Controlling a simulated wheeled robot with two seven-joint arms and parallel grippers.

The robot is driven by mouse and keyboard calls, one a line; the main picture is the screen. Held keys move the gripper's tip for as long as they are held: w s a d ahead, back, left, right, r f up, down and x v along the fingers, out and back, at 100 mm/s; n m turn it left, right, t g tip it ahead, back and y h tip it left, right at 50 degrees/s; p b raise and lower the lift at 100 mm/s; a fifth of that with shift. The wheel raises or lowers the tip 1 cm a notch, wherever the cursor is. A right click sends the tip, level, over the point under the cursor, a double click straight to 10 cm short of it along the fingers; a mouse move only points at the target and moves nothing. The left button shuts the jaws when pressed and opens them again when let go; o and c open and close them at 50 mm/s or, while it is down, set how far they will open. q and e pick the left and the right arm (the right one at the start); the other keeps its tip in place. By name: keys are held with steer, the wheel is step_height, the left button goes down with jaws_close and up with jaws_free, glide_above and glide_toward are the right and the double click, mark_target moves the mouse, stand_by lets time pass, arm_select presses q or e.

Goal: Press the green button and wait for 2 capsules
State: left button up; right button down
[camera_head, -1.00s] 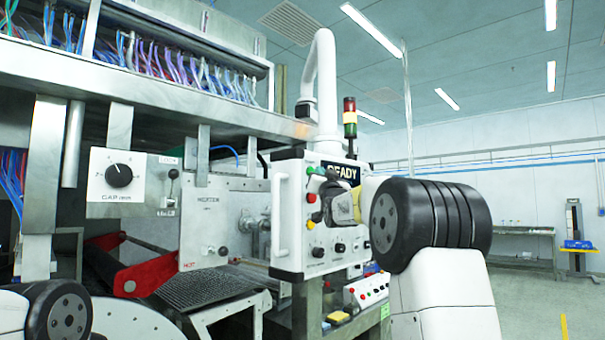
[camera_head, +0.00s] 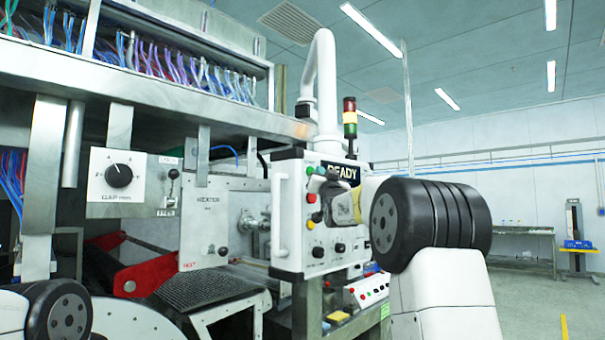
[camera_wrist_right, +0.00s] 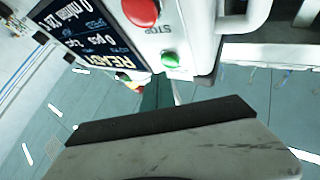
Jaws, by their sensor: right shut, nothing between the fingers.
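The green button (camera_head: 310,170) sits at the upper left of the white control panel (camera_head: 289,250), beside a dark display (camera_head: 342,173) reading READY. In the right wrist view the green button (camera_wrist_right: 170,60) shows uncovered, near a red STOP button (camera_wrist_right: 141,11) and the display (camera_wrist_right: 90,32). My right gripper (camera_head: 327,207) is shut and empty in front of the panel, below and right of the green button. Its dark-edged finger (camera_wrist_right: 165,122) fills the lower part of the wrist view, apart from the button in the picture. My left gripper is out of view. No capsule is visible.
Red (camera_head: 311,198) and yellow (camera_head: 310,223) buttons sit below the green one. A white handle (camera_head: 280,215) stands out along the panel's left edge. A signal tower (camera_head: 350,118) stands behind the panel. Open floor lies at the right.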

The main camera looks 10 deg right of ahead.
steer(key=shift+w, duration=0.1)
stand_by(0.3)
steer(key=shift+w+a, duration=0.25)
